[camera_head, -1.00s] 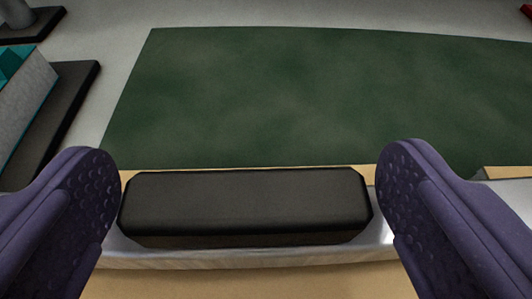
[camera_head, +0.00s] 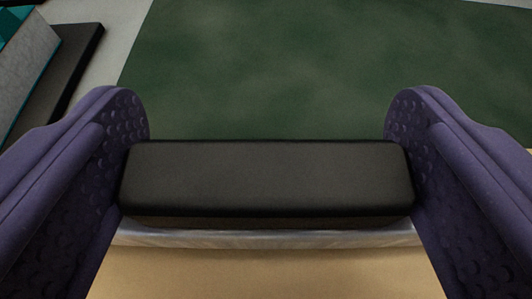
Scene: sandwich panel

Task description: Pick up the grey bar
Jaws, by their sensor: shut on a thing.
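The grey bar (camera_head: 268,178) is a long, dark grey block with rounded edges. It lies crosswise in the middle of the view, its long side running left to right. My gripper (camera_head: 267,135) has purple, dimpled fingers, one at each end of the bar. The fingers touch the bar's two ends and are shut on it. The bar's underside and its very ends are hidden, so I cannot tell whether it rests on the pale strip below it.
A green mat (camera_head: 300,70) spreads out beyond the bar and is clear. A pale strip (camera_head: 270,238) and a tan surface (camera_head: 270,272) lie on the near side. At the upper left are a grey and teal block (camera_head: 28,55) and a dark slab (camera_head: 72,62).

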